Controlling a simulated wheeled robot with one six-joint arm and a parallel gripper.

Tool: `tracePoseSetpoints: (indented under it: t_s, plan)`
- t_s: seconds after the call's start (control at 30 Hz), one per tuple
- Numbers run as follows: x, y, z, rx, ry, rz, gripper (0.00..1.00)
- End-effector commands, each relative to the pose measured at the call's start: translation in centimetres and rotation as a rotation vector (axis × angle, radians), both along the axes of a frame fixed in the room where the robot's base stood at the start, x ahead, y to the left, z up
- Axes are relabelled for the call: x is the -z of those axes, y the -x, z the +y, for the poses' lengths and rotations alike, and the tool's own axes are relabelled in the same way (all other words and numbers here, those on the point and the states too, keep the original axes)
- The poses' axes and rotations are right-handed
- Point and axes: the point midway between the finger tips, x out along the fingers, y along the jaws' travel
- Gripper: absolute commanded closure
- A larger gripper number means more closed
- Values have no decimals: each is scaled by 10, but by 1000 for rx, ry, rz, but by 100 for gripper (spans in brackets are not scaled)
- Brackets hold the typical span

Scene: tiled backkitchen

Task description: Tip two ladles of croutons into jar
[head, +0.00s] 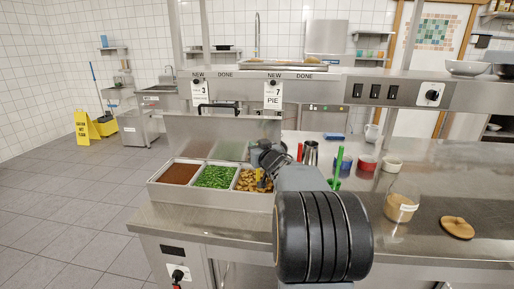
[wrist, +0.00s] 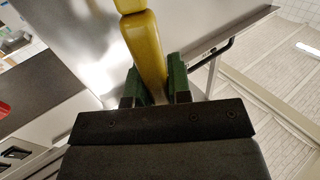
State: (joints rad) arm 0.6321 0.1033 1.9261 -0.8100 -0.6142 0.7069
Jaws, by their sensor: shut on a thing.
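My gripper (wrist: 156,90) has its green finger pads shut on the yellow handle of the ladle (wrist: 150,50) in the wrist view. In the head view my gripper (head: 264,167) is over the croutons (head: 246,182), with a bit of yellow ladle handle (head: 260,177) below it. The ladle's bowl is hidden in both views. The croutons fill the right compartment of the steel bin, partly hidden by my arm. The glass jar (head: 401,206) stands upright and lidless on the counter, right of my arm. It has a pale label and something tan low inside.
Brown granules (head: 179,174) and green peas (head: 215,177) fill the other compartments, with a raised steel lid (head: 205,137) behind. A round wooden lid (head: 457,227) lies right of the jar. Small bowls (head: 367,163), a steel pitcher (head: 310,153) and a green-handled utensil (head: 338,165) stand behind.

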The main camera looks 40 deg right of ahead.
Motion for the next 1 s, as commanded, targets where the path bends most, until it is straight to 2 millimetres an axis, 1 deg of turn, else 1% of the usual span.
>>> tracePoseSetpoints:
  t_s: [0.13,0.27,1.0]
  plan:
    - [-2,0,0,0,0,-1,100]
    - [-7,0,0,0,0,-1,100]
    - [-69,0,0,0,0,-1,100]
